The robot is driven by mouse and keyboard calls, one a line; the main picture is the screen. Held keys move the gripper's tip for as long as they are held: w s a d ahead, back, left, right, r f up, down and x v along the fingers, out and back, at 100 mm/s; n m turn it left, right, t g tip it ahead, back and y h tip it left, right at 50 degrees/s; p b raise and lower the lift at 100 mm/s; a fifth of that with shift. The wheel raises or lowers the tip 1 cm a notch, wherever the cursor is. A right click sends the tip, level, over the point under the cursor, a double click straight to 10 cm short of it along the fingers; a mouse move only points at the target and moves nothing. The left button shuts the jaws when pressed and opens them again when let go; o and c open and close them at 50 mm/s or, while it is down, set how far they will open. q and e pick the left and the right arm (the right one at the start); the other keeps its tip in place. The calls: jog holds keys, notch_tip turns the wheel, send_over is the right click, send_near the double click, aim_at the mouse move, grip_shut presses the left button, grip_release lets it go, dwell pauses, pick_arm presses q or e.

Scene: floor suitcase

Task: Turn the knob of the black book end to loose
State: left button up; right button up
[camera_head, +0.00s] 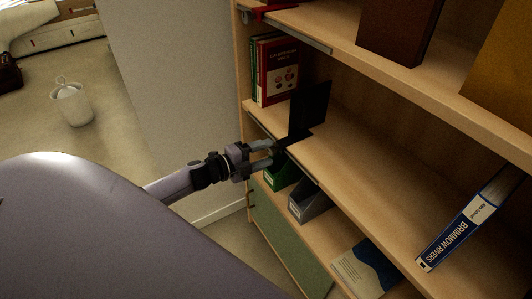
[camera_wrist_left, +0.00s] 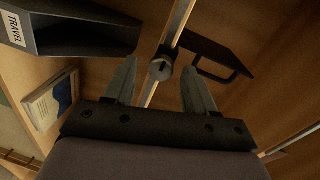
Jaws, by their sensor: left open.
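The black book end (camera_head: 311,106) stands upright on the middle shelf, close to a row of books. In the left wrist view its dark plate (camera_wrist_left: 208,52) is at the upper right. Its round grey knob (camera_wrist_left: 159,69) sits at the shelf's front rail. My left gripper (camera_head: 275,150) is at the shelf's front edge, just below the book end. In the left wrist view its fingers are open, one on each side of the knob, with visible gaps. The knob is hard to make out in the head view. My right gripper is not in view.
Books (camera_head: 277,72) stand left of the book end. A blue book (camera_head: 468,222) leans on the same shelf at the right; the shelf between is bare. Below are a green file holder (camera_head: 282,173), a grey file holder (camera_head: 311,203) and a flat book (camera_head: 364,272).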

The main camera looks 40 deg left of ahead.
pick_arm(q)
jog(key=v, duration=0.6)
dwell(0.6)
jog(key=s+d+f+n+g+y+p, duration=0.1)
jog(key=s+d+f+n, duration=0.3)
jog(key=s+d+n, duration=0.5)
jog(key=s+d+f+n+g+y, duration=0.3)
jog(key=s+d+f+n, duration=0.1)
jog(key=s+d+n, duration=0.4)
jog(key=shift+s+d+f+n+g+p, duration=0.35)
jog(key=shift+s+f+n+g, duration=0.05)
jog(key=shift+s+n, duration=0.3)
jog(key=shift+w, duration=0.1)
